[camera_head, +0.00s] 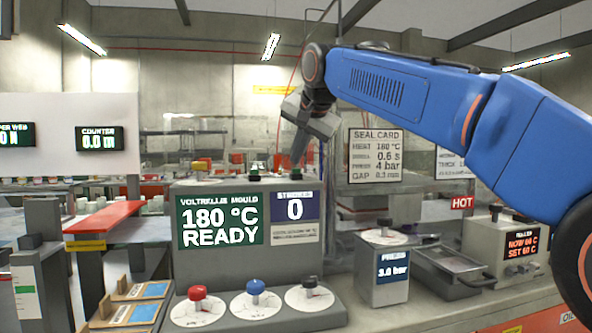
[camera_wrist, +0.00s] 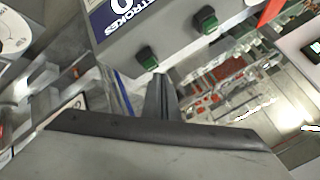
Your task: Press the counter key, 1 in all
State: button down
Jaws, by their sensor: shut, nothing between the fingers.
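The grey mould control box (camera_head: 232,281) stands in front of me. Its strokes display (camera_head: 294,207) reads 0. Two small dark keys with green faces sit on its top edge, a left one (camera_head: 254,172) and a right one (camera_head: 283,170). In the wrist view a lower green key (camera_wrist: 148,59) and an upper green key (camera_wrist: 206,20) show beside the strokes display. I cannot read which is the counter key. My gripper (camera_head: 298,160) is shut and empty, pointing down above the back of the box. Its fingertips (camera_wrist: 162,80) appear close to the lower key; contact cannot be told.
A pressure box (camera_head: 382,272), a metal tray (camera_head: 455,267) and a heater box (camera_head: 509,251) are to the right. A seal card (camera_head: 376,155) hangs behind. A counter display (camera_head: 99,138) reads 0.0 m.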

jog(key=shift+r, duration=0.25)
notch_tip(320, 180, up, 5)
dwell(0.8)
jog(key=shift+d, duration=0.1)
dwell(0.4)
